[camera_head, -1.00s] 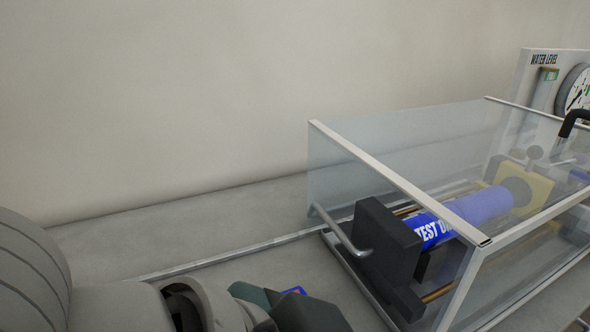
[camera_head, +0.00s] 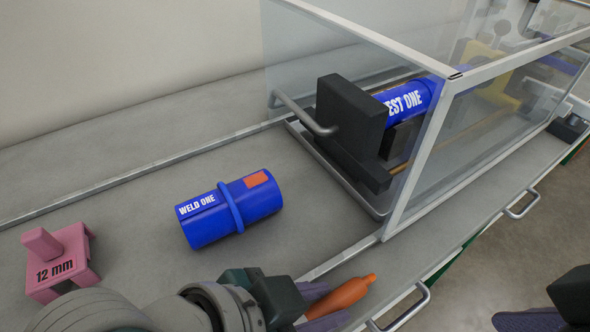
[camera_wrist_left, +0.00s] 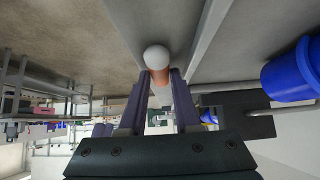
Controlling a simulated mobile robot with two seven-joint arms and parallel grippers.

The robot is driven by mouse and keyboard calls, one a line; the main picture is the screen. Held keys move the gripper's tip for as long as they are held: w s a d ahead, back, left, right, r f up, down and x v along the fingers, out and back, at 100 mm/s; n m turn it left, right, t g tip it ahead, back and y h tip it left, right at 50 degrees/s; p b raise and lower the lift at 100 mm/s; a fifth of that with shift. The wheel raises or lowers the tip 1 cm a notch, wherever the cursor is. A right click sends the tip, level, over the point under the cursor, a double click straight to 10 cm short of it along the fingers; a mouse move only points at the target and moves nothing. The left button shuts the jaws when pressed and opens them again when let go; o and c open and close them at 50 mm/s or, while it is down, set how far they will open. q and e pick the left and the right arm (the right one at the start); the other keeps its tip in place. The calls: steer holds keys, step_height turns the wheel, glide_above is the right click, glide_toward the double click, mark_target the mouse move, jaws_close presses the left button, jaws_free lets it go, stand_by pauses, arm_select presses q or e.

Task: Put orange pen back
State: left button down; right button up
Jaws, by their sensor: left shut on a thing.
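An orange pen (camera_head: 350,293) shows at the bottom centre of the head view, near the cart's front edge. My left gripper (camera_head: 325,307) is shut on it, with a dark finger on each side. In the left wrist view the pen (camera_wrist_left: 160,77) sits between the two finger tips (camera_wrist_left: 162,90), its round white end pointing towards the top of the picture. Part of the pen is hidden by the fingers. My right gripper (camera_head: 540,312) is partly in view at the bottom right; its opening is cut off by the frame.
A blue WELD ONE pipe piece (camera_head: 230,209) lies on the grey cart top (camera_head: 130,180). A pink 12 mm block (camera_head: 60,262) stands at the left. A clear-walled case (camera_head: 450,130) holds a blue TEST ONE pipe (camera_head: 405,100). Drawer handles (camera_head: 405,310) line the front.

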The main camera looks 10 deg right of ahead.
arm_select(q)
steer(key=shift+f, duration=0.1)
steer(key=c, duration=0.9)
jaws_free()
steer(key=shift+r, duration=0.25)
steer(key=p+v, duration=0.3)
steer(key=v, duration=0.8)
steer(key=s+a+n+y, duration=0.1)
steer(key=a+n+y, duration=0.1)
steer(key=a+n, duration=0.2)
steer(key=s+a+r+n+y, duration=0.1)
steer(key=s+a+n+y, duration=0.1)
steer(key=a, duration=0.5)
steer(key=s+a+n+y, duration=0.2)
steer(key=a+n+y, duration=0.2)
steer(key=a+n, duration=0.2)
steer(key=shift+s+a+r+t, duration=0.15)
steer(key=shift+a+r+t, duration=0.05)
steer(key=shift+t, duration=0.1)
